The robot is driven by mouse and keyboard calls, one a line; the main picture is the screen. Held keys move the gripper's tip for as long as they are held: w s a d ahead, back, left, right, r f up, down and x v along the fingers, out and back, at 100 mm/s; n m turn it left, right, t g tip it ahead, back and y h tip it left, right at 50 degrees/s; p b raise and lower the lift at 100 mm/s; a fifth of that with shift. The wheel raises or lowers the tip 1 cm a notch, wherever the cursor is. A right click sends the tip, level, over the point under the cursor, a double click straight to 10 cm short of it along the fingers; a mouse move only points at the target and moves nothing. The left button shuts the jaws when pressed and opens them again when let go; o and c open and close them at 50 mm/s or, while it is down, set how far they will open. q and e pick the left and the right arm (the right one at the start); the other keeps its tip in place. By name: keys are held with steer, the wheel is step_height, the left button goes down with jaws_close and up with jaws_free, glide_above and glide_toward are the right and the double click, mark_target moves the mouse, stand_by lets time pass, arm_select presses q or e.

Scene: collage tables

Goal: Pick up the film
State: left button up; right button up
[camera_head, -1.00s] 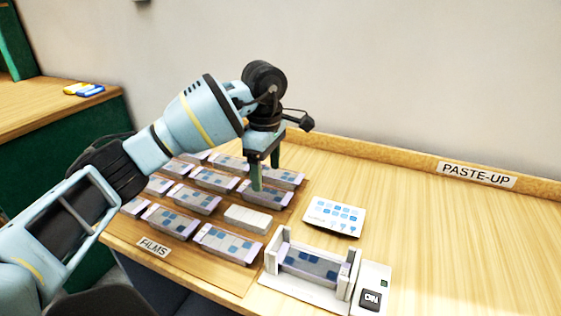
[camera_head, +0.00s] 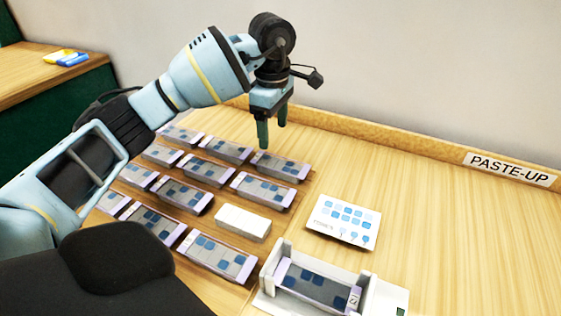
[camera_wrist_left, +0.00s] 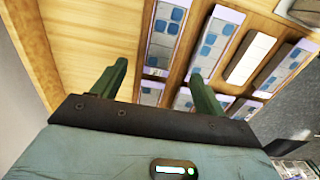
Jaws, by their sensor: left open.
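Several films lie in rows on the wooden table, grey strips with blue squares and lilac ends. In the head view one film (camera_head: 278,163) is in the back right of the rows, another film (camera_head: 218,256) at the front. A further film (camera_head: 315,284) sits in the white holder (camera_head: 268,299). My left gripper (camera_head: 272,131) is open and empty, pointing down above the back right film's far side. In the left wrist view my left gripper (camera_wrist_left: 159,72) shows its fingers apart, with a film (camera_wrist_left: 163,40) between and beyond them. My right gripper is not in view.
A plain white block (camera_head: 243,222) lies among the films. A white card with blue squares (camera_head: 344,220) lies right of them. A low wooden ledge with a PASTE-UP sign (camera_head: 510,169) runs along the wall. The table's right side is clear.

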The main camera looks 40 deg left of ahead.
mark_target(275, 162)
arm_select(q)
steer(key=shift+d+f, duration=0.2)
steer(key=shift+f, duration=3.55)
steer(key=c, duration=1)
